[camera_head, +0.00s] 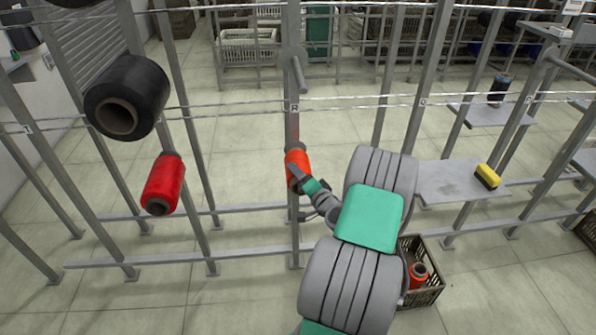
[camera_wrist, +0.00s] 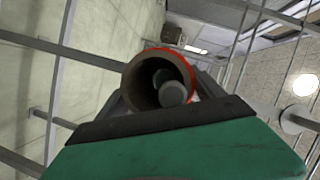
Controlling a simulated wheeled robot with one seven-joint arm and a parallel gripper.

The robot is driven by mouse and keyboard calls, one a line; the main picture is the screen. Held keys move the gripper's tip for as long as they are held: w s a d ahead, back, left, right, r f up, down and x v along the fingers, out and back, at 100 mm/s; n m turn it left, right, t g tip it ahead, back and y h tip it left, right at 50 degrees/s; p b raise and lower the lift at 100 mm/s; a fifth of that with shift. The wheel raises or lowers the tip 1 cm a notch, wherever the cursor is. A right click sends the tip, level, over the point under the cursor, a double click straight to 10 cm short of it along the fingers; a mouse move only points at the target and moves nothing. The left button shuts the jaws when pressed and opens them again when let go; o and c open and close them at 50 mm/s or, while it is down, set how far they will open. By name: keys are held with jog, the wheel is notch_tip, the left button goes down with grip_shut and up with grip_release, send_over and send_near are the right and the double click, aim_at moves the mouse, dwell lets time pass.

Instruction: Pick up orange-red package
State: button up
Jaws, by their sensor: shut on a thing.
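The orange-red package (camera_head: 298,170) is a bobbin of orange-red thread at the middle rack post in the head view. My gripper (camera_head: 302,180) is shut on it. In the wrist view the package's hollow brown core (camera_wrist: 135,92) faces the camera, with a thin red rim. A grey round peg end (camera_wrist: 173,94) shows inside the core, so the package appears to be around a peg. My gripper's dark edge and green body fill the lower part of the wrist view. The fingertips are mostly hidden there.
A black bobbin (camera_head: 127,97) and a red bobbin (camera_head: 164,184) hang on the rack to the left. An empty peg (camera_head: 298,74) sticks out above the package. A crate (camera_head: 432,287) with orange-red bobbins (camera_head: 417,276) stands on the floor.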

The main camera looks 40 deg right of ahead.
jog(key=c, duration=0.7)
jog(key=shift+c, duration=0.2)
